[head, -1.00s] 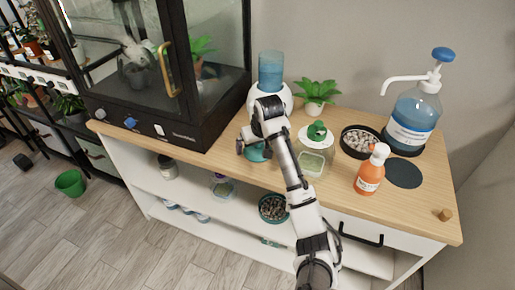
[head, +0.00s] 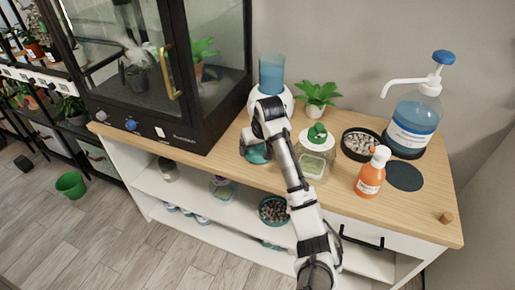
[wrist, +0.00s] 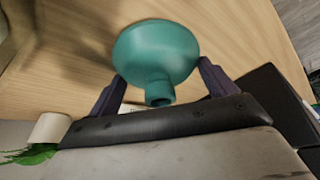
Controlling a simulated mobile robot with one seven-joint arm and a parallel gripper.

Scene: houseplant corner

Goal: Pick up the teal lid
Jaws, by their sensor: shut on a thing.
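The teal lid (wrist: 155,50) is a rounded disc with a short hollow stem or knob, and it fills the upper middle of the wrist view. My gripper (wrist: 162,88) has one dark finger on each side of the stem and is shut on the lid. In the head view the lid (head: 257,155) shows partly below my gripper (head: 250,147), near the front edge of the wooden counter (head: 225,150). My wrist hides part of it there. Whether the lid touches the counter is hard to tell.
A white dispenser with a blue tank (head: 271,75) stands behind my gripper. A green-lidded jar (head: 316,150), a pebble bowl (head: 361,145), an orange pump bottle (head: 370,175) and a large blue-topped bottle (head: 413,115) stand to the right. A black-framed glass cabinet (head: 175,130) is at left.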

